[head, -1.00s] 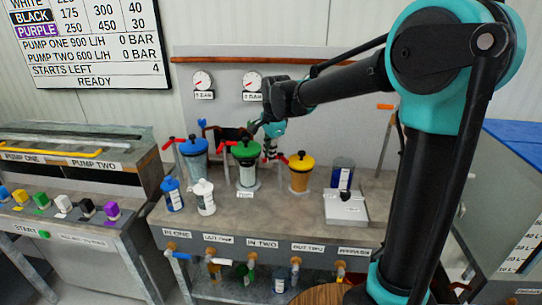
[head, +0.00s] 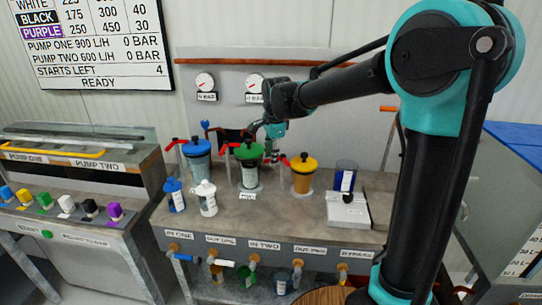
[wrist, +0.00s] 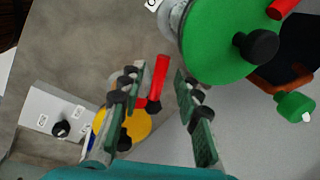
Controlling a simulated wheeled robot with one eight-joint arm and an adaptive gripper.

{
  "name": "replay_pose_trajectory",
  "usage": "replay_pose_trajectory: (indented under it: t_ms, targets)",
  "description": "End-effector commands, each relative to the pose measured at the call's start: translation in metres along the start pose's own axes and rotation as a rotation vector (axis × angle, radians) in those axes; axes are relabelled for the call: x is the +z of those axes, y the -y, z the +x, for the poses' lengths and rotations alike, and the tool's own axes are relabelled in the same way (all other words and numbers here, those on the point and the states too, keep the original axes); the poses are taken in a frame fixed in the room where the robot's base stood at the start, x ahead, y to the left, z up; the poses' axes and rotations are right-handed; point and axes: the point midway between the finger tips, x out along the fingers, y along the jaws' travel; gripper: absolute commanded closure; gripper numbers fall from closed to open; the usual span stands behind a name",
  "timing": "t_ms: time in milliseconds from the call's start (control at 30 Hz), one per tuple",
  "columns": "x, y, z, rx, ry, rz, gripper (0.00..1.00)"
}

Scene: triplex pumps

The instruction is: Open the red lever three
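Several red levers stand by the lidded vessels on the bench. In the wrist view, one red lever (wrist: 161,75) lies between my open fingers, beside the green lid (wrist: 225,40) and close to the yellow lid (wrist: 137,123). I see no contact between fingers and lever. My gripper (wrist: 156,82) is open and empty. In the head view, my gripper (head: 272,147) hangs between the green-lidded vessel (head: 248,172) and the yellow-lidded vessel (head: 303,176); its fingers are too small there to judge. A red lever (head: 281,160) shows just below it. No number on the levers is readable.
A blue-lidded vessel (head: 197,158) stands left of the green one. Blue (head: 174,196) and white (head: 206,199) bottles stand in front. A white box (head: 347,210) and a dark-topped container (head: 345,177) are at right.

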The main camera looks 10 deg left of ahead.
Motion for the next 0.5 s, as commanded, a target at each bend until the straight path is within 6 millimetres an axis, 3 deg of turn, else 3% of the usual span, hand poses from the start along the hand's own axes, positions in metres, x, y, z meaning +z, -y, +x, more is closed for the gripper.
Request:
replay_pose_trajectory:
  t_ms: [300, 500]
  targets:
    - [0.0, 0.0, -0.003, 0.0, 0.0, 0.0, 0.66]
    - [0.0, -0.001, -0.03, 0.0, 0.0, 0.0, 0.66]
